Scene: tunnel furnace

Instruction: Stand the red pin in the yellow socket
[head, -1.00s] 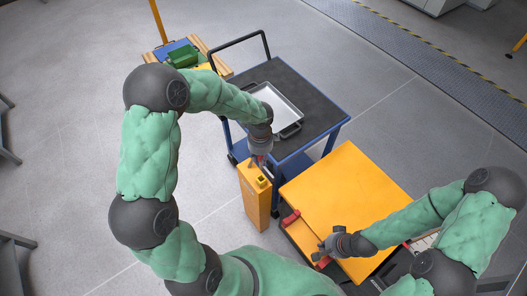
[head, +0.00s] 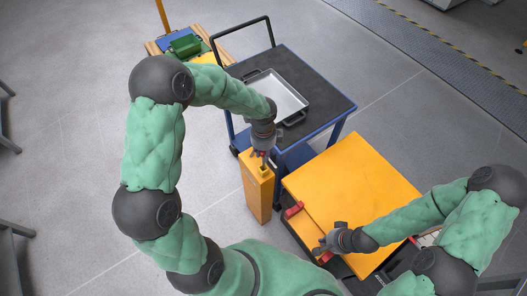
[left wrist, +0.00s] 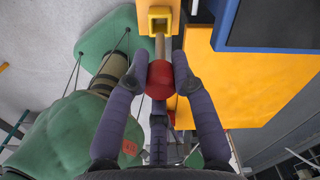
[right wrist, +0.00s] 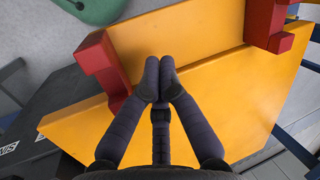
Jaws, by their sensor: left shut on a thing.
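My left gripper (head: 260,153) is shut on the red pin, just above the top of the yellow post. In the left wrist view its fingers (left wrist: 160,68) grip the pin's red head (left wrist: 160,82). The pin's pale shaft (left wrist: 160,47) points at the yellow socket (left wrist: 160,14), a square cup with a dark opening. The shaft's end overlaps the socket's rim; I cannot tell whether it is inside. In the head view the socket (head: 265,173) is partly hidden by the gripper. My right gripper (head: 327,244) is shut and empty, with its fingertips (right wrist: 160,78) together.
A yellow-topped cabinet (head: 350,175) stands right of the post (head: 260,200); red brackets (right wrist: 103,66) sit at its near edge, close to my right gripper. A blue cart (head: 335,103) with a metal tray (head: 305,99) stands behind. Floor left of the post is clear.

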